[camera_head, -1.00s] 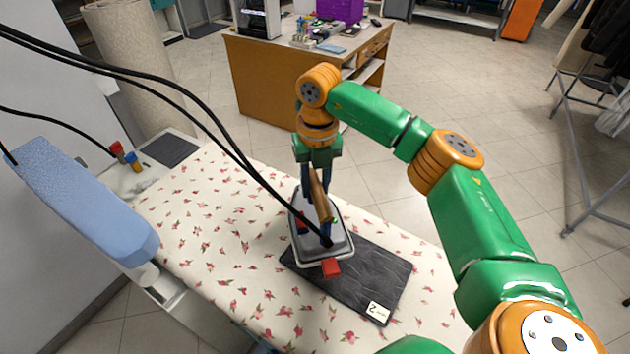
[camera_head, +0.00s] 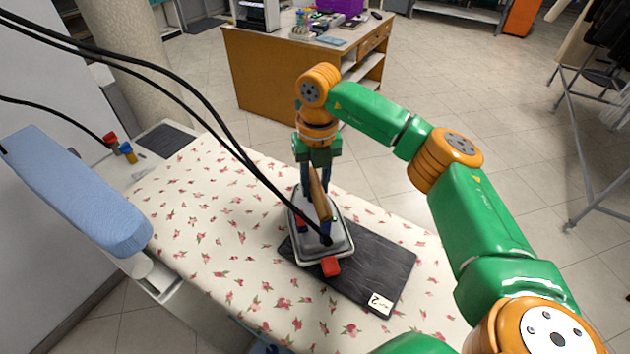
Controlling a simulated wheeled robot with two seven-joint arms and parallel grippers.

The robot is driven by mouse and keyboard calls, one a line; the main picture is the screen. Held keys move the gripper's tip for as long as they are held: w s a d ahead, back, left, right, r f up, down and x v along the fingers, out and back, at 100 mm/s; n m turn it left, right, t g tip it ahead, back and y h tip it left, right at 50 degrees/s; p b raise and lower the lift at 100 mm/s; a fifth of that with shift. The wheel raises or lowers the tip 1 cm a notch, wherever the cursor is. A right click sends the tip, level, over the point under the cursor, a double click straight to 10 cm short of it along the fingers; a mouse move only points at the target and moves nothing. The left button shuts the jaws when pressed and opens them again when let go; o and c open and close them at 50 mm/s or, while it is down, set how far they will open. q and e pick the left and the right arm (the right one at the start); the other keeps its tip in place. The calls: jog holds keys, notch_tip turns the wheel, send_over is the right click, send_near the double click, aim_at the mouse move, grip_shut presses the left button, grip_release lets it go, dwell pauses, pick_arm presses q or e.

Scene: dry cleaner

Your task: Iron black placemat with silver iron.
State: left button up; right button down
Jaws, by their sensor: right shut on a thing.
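The black placemat (camera_head: 372,262) lies flat on the floral ironing board (camera_head: 225,245), with a white tag marked 2 at its near right corner. The silver iron (camera_head: 338,243) stands on the left part of the placemat and covers it there. My right gripper (camera_head: 318,193) is above the iron, shut on its brown handle. The fingertips are partly hidden by the handle and cables. My left gripper is not in view.
Black cables run from the upper left to the iron. A blue padded sleeve board (camera_head: 75,190) is at the left. A dark pad (camera_head: 167,140) lies at the board's far left end. A wooden desk (camera_head: 290,80) stands behind. The placemat's right part is uncovered.

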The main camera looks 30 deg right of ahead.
jog(key=shift+f+b, duration=0.65)
jog(key=shift+f, duration=0.1)
dwell(0.5)
jog(key=shift+s, duration=0.15)
